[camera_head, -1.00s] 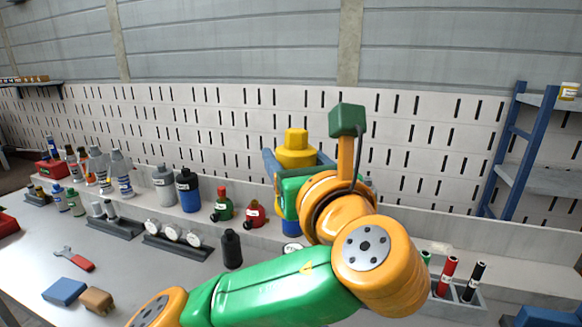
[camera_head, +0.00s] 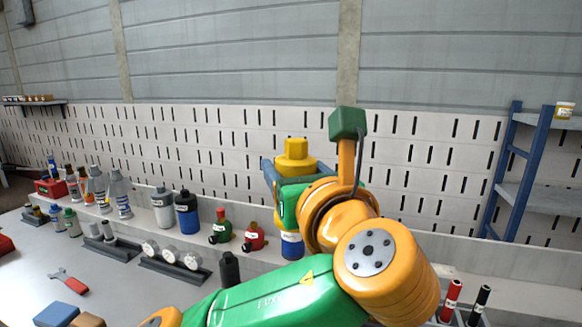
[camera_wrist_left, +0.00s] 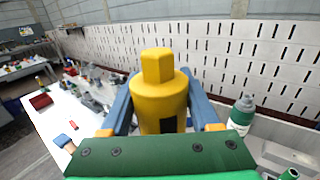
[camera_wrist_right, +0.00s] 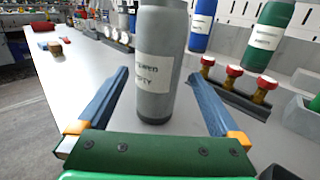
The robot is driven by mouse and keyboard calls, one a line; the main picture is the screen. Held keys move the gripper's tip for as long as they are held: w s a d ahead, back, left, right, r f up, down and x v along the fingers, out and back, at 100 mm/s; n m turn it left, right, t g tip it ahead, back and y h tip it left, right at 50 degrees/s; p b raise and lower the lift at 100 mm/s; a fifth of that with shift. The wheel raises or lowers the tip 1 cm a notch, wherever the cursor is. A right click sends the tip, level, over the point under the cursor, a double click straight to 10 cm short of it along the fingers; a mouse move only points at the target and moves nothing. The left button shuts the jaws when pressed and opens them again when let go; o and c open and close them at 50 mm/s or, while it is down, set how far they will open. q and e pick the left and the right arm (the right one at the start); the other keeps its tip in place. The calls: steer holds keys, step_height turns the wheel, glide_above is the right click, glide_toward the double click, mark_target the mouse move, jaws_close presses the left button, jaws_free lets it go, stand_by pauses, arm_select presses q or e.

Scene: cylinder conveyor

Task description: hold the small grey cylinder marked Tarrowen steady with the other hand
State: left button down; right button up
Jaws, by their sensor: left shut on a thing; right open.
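The grey cylinder (camera_wrist_right: 155,75) stands upright on the table in the right wrist view, its top cut off by the frame. Its white label is only partly readable, with an ending like "PTY" on the lower line. My right gripper (camera_wrist_right: 157,88) is open, with one blue finger on each side of the cylinder and gaps between. I cannot pick out this cylinder or the right gripper in the head view. My left gripper (camera_head: 292,180) is shut on a yellow cylinder (camera_head: 295,158) with a narrower cap, held up; it also shows in the left wrist view (camera_wrist_left: 158,95).
In the right wrist view, red-capped brass valves (camera_wrist_right: 233,78) in a dark rack stand right of the cylinder, with blue (camera_wrist_right: 201,25) and green (camera_wrist_right: 270,38) cylinders behind. The table at left is mostly clear. Bottles (camera_head: 187,212) line the back ledge in the head view.

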arm_select(q)
steer(key=shift+s+r, duration=0.1)
step_height(320, 180, up, 5)
steer(key=p, duration=0.4)
steer(key=shift+p, duration=0.4)
arm_select(e)
steer(key=s+d+r, duration=0.2)
steer(key=s+r, duration=0.2)
steer(key=shift+s+r, duration=0.25)
steer(key=shift+s, duration=0.1)
steer(key=shift+d, duration=0.1)
